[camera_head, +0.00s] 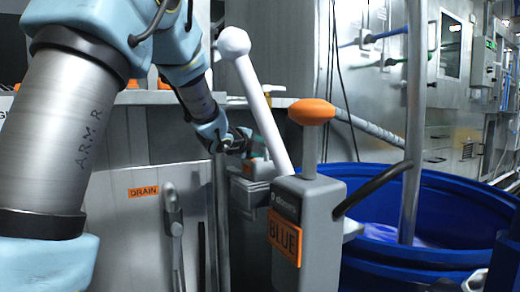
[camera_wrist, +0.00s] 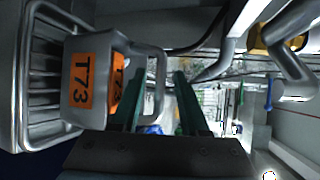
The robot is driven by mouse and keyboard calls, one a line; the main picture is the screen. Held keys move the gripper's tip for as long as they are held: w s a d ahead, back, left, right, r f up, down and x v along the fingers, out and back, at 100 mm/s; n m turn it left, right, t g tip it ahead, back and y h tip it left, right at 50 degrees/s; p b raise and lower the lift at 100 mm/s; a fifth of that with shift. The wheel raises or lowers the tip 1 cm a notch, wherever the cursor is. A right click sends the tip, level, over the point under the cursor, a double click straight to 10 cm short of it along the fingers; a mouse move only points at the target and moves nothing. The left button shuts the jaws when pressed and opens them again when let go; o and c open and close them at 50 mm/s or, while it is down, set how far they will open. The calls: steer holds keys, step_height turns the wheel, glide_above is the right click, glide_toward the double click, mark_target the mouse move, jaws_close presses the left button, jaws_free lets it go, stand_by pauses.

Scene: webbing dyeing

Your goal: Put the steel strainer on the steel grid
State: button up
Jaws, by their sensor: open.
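In the wrist view a grey metal container (camera_wrist: 84,110) with orange T73 labels and a loop handle (camera_wrist: 159,85) lies left of centre. It may be the steel strainer; I cannot confirm this. Beside it at the far left is a framed rack of metal bars (camera_wrist: 45,75), which may be the steel grid. My gripper (camera_wrist: 162,100) is open, with two green fingers. The left finger overlaps the container's edge, and the handle's outer side shows between the fingers; contact is unclear. In the head view my gripper (camera_head: 243,142) is small and partly hidden behind a white-knobbed lever.
A grey pump-like unit (camera_head: 302,205) labelled BLUE, with an orange knob (camera_head: 311,112), stands in front of my gripper. A blue vat (camera_head: 375,270) with a vertical steel pipe (camera_head: 413,130) is at right. A steel panel marked DRAIN (camera_head: 143,191) is at left.

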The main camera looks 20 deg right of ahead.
steer(key=shift+s+a+r, duration=0.1)
steer(key=shift+a+r, duration=0.05)
steer(key=shift+r, duration=0.05)
steer(key=p+v, duration=0.1)
steer(key=v, duration=1.1)
steer(key=w+a+f+n+y, duration=0.1)
steer(key=a+f+n+y, duration=0.3)
steer(key=a+f+n, duration=0.4)
steer(key=w+a+f+n+y, duration=0.1)
steer(key=a+f+n+y, duration=0.4)
steer(key=a, duration=0.5)
steer(key=s+a+f+n+g+y, duration=0.1)
steer(key=s+a+f+n+g, duration=0.2)
steer(key=s+a+f+n, duration=0.3)
steer(key=s+a+f+n+g+y, duration=0.1)
steer(key=s+a+f+n+g, duration=0.3)
steer(key=s+n, duration=0.6)
steer(key=a+f, duration=0.2)
steer(key=a, duration=0.1)
steer(key=shift+y, duration=0.4)
steer(key=shift+s+f, duration=0.1)
